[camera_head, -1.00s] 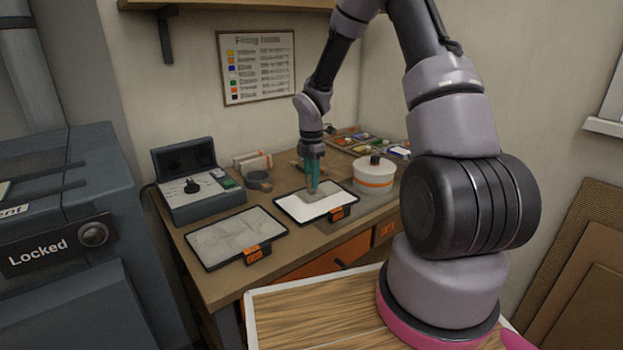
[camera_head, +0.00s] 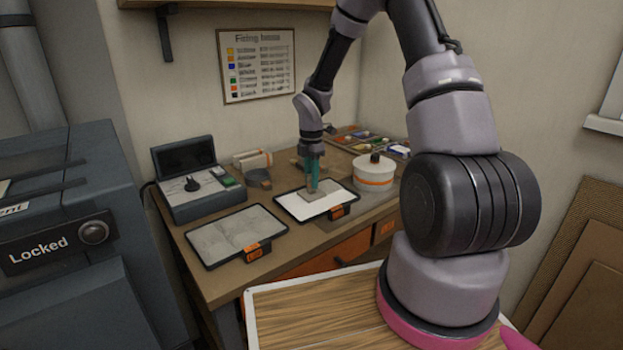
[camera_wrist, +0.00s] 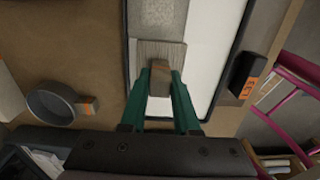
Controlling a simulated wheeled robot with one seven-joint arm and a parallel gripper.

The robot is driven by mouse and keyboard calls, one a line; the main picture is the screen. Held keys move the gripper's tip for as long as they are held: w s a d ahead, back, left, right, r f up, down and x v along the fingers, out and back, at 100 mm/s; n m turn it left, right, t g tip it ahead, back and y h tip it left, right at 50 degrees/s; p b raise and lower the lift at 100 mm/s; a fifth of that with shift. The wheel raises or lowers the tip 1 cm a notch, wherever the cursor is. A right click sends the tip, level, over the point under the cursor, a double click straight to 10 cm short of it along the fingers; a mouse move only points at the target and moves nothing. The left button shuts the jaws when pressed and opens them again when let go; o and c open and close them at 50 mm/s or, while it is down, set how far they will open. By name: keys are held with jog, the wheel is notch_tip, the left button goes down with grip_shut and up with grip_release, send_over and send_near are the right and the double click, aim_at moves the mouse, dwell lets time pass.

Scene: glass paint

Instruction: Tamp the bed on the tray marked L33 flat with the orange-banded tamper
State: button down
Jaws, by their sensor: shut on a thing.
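The tray marked L33 (camera_wrist: 248,88) lies under my gripper; in the head view it is the right-hand dark-rimmed tray (camera_head: 338,213). Its bed is bright white (camera_wrist: 208,60) over much of its area, with a grainy grey strip (camera_wrist: 160,14) toward the top of the wrist view. My gripper (camera_wrist: 160,76) is shut on the brown handle of the tamper, whose flat grey-brown block (camera_wrist: 146,50) is over the bed. I cannot tell whether the block touches it. No orange band shows on the tamper. My gripper (camera_head: 313,190) points down in the head view.
A second tray (camera_head: 232,240) with a lumpy grey bed lies to the left. A control box (camera_head: 195,195) stands behind it. A white orange-banded pot (camera_head: 374,175) stands close on the right. A round dark dish (camera_wrist: 50,105) is beside the tray.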

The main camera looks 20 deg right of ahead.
jog(key=shift+r, duration=1.05)
jog(key=shift+d, duration=0.15)
jog(key=shift+w+d, duration=0.35)
jog(key=shift+d, duration=0.55)
jog(key=shift+w+d, duration=0.4)
jog(key=shift+d, duration=0.55)
jog(key=shift+w+d, duration=0.35)
jog(key=shift+d, duration=0.55)
jog(key=shift+f, duration=0.1)
jog(key=shift+f, duration=0.7)
jog(key=shift+f, duration=0.3)
jog(key=shift+r, duration=0.15)
